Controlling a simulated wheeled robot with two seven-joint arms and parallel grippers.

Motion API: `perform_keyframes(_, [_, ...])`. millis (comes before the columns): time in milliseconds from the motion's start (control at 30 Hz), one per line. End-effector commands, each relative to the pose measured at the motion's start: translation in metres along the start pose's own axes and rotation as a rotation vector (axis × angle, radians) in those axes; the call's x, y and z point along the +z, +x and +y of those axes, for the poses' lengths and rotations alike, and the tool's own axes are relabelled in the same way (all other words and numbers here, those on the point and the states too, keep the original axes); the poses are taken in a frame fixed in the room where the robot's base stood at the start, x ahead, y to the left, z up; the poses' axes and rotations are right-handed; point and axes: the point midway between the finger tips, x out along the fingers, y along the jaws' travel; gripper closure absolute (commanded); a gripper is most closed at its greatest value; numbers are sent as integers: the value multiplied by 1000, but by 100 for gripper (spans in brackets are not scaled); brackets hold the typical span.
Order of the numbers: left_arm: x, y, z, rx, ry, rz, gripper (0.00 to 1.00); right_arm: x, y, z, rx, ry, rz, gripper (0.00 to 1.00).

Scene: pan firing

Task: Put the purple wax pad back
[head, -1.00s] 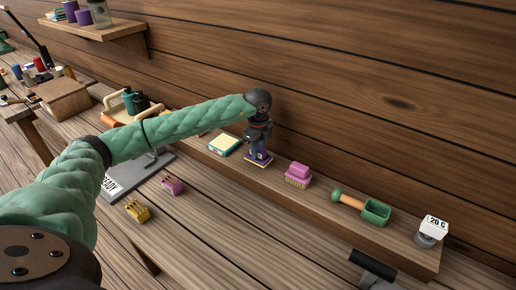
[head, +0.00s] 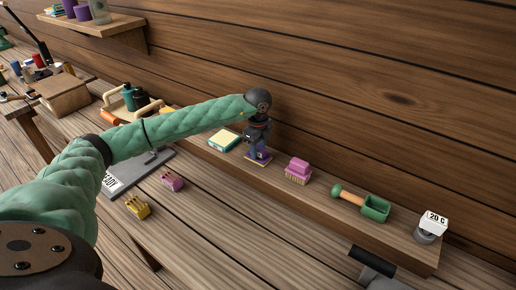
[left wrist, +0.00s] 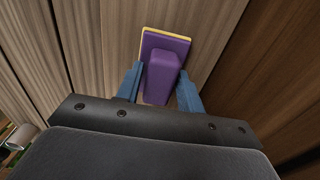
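The purple wax pad (head: 262,158), with a yellow underside edge, sits on the raised wooden ledge (head: 330,213) along the wall. My left gripper (head: 256,149) is directly above it, pointing down. In the left wrist view, the pad (left wrist: 163,72) lies beneath the gripper, and its raised purple grip stands between the two blue fingers (left wrist: 159,80). The fingers look open, with a narrow gap at the left side of the grip; contact on the right side is unclear. My right gripper is out of view.
A yellow piece (head: 137,207) and a pink piece (head: 172,181) lie on the bench.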

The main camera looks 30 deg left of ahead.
Motion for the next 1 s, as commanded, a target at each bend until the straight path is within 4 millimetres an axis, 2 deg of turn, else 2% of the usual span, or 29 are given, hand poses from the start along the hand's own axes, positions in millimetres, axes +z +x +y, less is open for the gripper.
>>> perform_keyframes(633, [0,-3,0,0,0,0,49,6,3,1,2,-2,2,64])
perform_keyframes(833, [0,-5,0,-1,0,0,49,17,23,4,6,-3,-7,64])
perform_keyframes(1000, [0,-14,0,-1,0,0,49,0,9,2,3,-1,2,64])
